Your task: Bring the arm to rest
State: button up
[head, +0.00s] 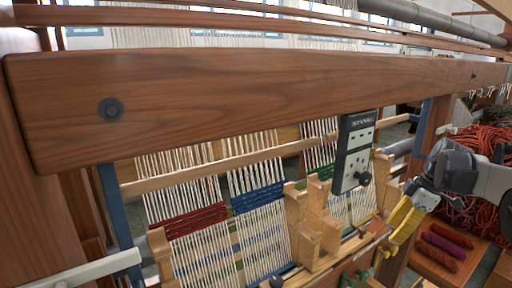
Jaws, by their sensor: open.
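My gripper (394,238) shows at the right of the head view, at the end of my grey arm (452,168). Its yellow fingers point down and to the left, close to the right side of the wooden loom. The jaws are open; I see nothing held between them. The fingertips are small and partly crowded by the loom's wooden parts, so I cannot tell whether they touch anything.
A thick loom beam (250,95) crosses the view, with warp threads (190,180) below. A black-and-grey control box (354,150) hangs left of my arm. Dark red and purple skeins (443,245) lie at lower right; a red yarn heap (487,140) is behind my arm.

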jog(key=s+a+r+m+t+h, duration=0.35)
jog(key=s+a+m, duration=0.55)
jog(key=s+a, duration=0.75)
jog(key=s+a+f+m+t, duration=0.2)
jog(key=s+a+f+m, duration=0.1)
jog(key=s, duration=0.5)
jog(key=shift+a+f+m, duration=0.25)
jog(key=shift+f+m, duration=0.25)
jog(key=shift+m, duration=0.4)
jog(key=shift+t, duration=0.25)
